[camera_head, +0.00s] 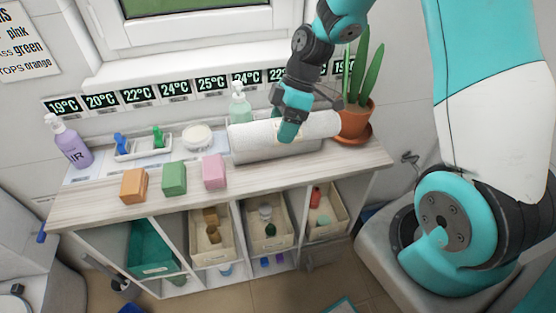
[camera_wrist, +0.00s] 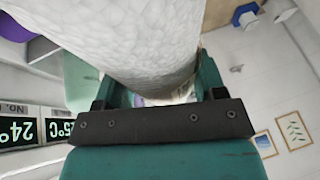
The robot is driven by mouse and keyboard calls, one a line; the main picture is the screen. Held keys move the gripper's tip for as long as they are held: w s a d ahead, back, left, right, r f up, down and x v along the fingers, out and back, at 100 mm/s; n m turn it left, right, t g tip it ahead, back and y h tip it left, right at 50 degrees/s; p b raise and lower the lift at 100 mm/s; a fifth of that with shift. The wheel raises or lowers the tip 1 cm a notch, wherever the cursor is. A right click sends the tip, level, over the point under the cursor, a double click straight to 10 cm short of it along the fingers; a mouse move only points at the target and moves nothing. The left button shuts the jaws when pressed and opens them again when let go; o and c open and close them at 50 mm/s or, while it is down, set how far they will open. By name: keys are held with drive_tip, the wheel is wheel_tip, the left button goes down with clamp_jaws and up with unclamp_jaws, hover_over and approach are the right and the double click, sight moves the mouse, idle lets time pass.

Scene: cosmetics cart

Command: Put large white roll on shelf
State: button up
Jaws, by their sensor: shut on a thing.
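The large white roll (camera_head: 256,139) lies on its side at the back right of the wooden shelf top (camera_head: 100,200), in front of the row of temperature displays. From the head view I cannot tell whether it touches the surface. My gripper (camera_head: 290,130) reaches down from above and is shut on the roll near its middle. In the wrist view the roll (camera_wrist: 140,40) fills the upper middle, between the fingers of my gripper (camera_wrist: 160,95). The fingertips are hidden by the roll.
A potted plant (camera_head: 355,118) stands close to the roll's right end. A green pump bottle (camera_head: 239,107) is just behind it. Orange (camera_head: 133,185), green (camera_head: 174,178) and pink (camera_head: 214,171) blocks line the front left. A purple bottle (camera_head: 70,145) stands far left. The front right top is clear.

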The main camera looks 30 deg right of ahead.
wheel_tip(320, 180, down, 13)
drive_tip(key=shift+s+r+p, duration=0.1)
drive_tip(key=shift+p, duration=1.05)
drive_tip(key=shift+f, duration=0.25)
drive_tip(key=shift+f+b, duration=0.15)
drive_tip(key=shift+b, duration=0.15)
drive_tip(key=o, duration=1.1)
drive_tip(key=shift+r, duration=0.25)
